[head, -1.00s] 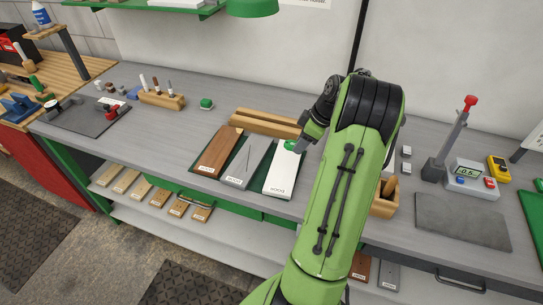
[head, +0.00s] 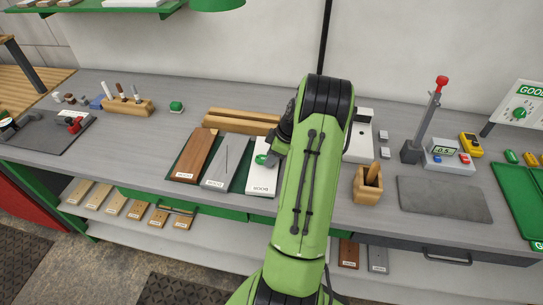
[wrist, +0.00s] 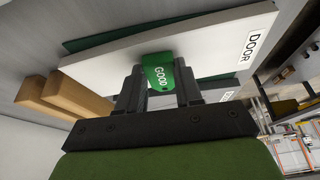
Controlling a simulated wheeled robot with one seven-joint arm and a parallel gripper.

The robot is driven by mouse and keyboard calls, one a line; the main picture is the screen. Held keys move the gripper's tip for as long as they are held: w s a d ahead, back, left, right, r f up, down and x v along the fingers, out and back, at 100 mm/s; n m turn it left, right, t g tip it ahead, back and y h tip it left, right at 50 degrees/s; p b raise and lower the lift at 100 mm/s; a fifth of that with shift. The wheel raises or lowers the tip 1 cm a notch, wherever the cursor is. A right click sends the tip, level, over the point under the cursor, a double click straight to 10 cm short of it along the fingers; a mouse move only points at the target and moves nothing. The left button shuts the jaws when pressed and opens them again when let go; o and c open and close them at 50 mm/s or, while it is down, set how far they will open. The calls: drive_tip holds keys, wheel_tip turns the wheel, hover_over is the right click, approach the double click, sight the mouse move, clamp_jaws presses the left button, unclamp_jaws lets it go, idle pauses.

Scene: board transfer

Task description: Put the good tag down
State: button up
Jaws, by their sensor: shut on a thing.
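A green tag marked GOOD (wrist: 157,74) is between the fingers of my gripper (wrist: 157,88) in the wrist view. The fingers are shut on it. It hangs over the white board labelled DOOR (wrist: 215,48); I cannot tell whether it touches the board. In the head view the green tag (head: 261,159) shows as a small green patch over the white board (head: 263,181), beside my arm. My gripper is mostly hidden there behind my arm.
A brown board (head: 194,155) and a grey board (head: 229,159) lie left of the white one. Wooden bars (head: 241,119) lie behind them. A wooden holder (head: 368,186), a grey mat (head: 444,199) and a green tray (head: 517,195) are to the right. Bare bench lies between holder and mat.

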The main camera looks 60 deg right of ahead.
drive_tip(key=o, duration=1)
drive_tip(key=shift+f, duration=0.15)
drive_tip(key=p+v, duration=0.2)
drive_tip(key=v, duration=1)
drive_tip(key=w+a+r+h, duration=0.1)
drive_tip(key=w+a+r, duration=0.1)
drive_tip(key=a+r, duration=0.35)
drive_tip(key=w+a+r+m+g, duration=0.1)
drive_tip(key=w+a+r, duration=0.1)
drive_tip(key=a, duration=0.6)
drive_tip(key=w+a+r+h, duration=0.1)
drive_tip(key=w+a+r, duration=0.25)
drive_tip(key=a, duration=0.35)
drive_tip(key=s+a+r+m+t, duration=0.1)
drive_tip(key=s+a+r, duration=0.15)
drive_tip(key=a, duration=0.35)
drive_tip(key=s+a+r+m, duration=0.1)
drive_tip(key=s+a, duration=0.3)
drive_tip(key=a, duration=0.2)
drive_tip(key=s+a+f+m+t, duration=0.1)
drive_tip(key=s+a+f, duration=0.1)
drive_tip(key=s+a, duration=0.3)
drive_tip(key=s, duration=0.3)
drive_tip(key=shift+s+a+m, duration=0.2)
drive_tip(key=shift+a+m, duration=0.05)
drive_tip(key=shift+m, duration=0.05)
